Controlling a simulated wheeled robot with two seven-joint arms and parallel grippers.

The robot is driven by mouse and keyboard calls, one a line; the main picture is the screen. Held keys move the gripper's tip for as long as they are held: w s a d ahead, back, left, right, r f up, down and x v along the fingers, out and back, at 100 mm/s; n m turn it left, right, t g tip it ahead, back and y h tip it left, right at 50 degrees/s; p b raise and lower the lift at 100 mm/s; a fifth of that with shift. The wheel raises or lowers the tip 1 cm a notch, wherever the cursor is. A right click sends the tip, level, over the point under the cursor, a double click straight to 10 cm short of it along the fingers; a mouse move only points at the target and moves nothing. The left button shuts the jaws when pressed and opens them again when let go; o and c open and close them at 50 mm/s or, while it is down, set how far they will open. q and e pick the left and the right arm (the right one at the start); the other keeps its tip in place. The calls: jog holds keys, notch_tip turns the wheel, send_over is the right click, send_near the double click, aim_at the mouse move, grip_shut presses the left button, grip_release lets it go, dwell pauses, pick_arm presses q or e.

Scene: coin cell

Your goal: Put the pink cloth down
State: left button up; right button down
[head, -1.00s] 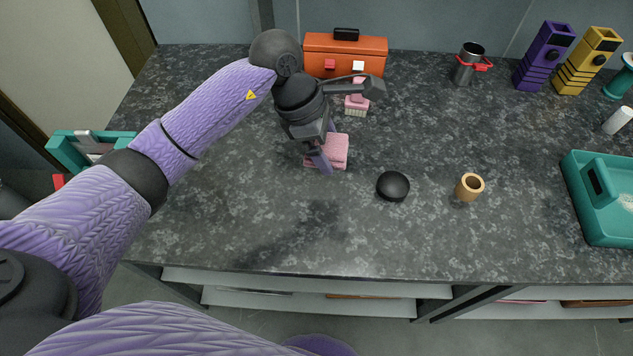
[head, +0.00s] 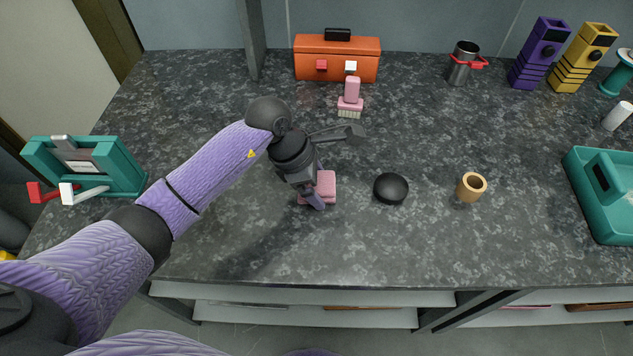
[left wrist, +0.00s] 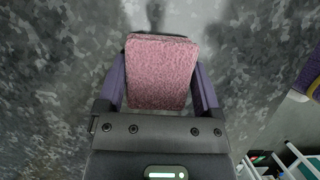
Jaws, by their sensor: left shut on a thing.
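The pink cloth (head: 326,186) is a small folded block at my left gripper (head: 314,200) in the head view. In the left wrist view the cloth (left wrist: 160,72) lies between the two purple fingers of my left gripper (left wrist: 160,85), which are shut on it. The gripper points down at the dark speckled counter (head: 230,255). The wrist hides part of the cloth in the head view. I cannot tell for sure whether the cloth touches the counter. My right gripper is not in view.
A black dome-shaped thing (head: 391,188) and a tan ring (head: 470,187) stand right of the cloth. A pink brush (head: 351,98) and an orange toolbox (head: 337,62) are behind. A teal tray (head: 600,215) is at right, a teal device (head: 90,165) at left. The front counter is clear.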

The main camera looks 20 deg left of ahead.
pick_arm(q)
jog(key=shift+s+f, duration=0.3)
jog(key=shift+f, duration=0.4)
jog(key=o, duration=1.2)
jog(key=shift+c, duration=0.2)
jog(key=shift+o, duration=0.3)
jog(key=shift+f, duration=0.1)
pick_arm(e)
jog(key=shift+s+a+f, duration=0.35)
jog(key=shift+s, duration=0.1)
pick_arm(q)
jog(key=r, duration=0.1)
jog(key=r+p, duration=0.1)
jog(key=shift+w+a+r, duration=0.2)
jog(key=shift+a+r, duration=0.05)
jog(key=shift+r, duration=0.15)
jog(key=p+v, duration=0.3)
jog(key=v, duration=0.4)
jog(key=shift+a+r, duration=0.1)
jog(key=shift+r, duration=0.3)
jog(key=v, duration=0.3)
jog(key=shift+w, duration=0.1)
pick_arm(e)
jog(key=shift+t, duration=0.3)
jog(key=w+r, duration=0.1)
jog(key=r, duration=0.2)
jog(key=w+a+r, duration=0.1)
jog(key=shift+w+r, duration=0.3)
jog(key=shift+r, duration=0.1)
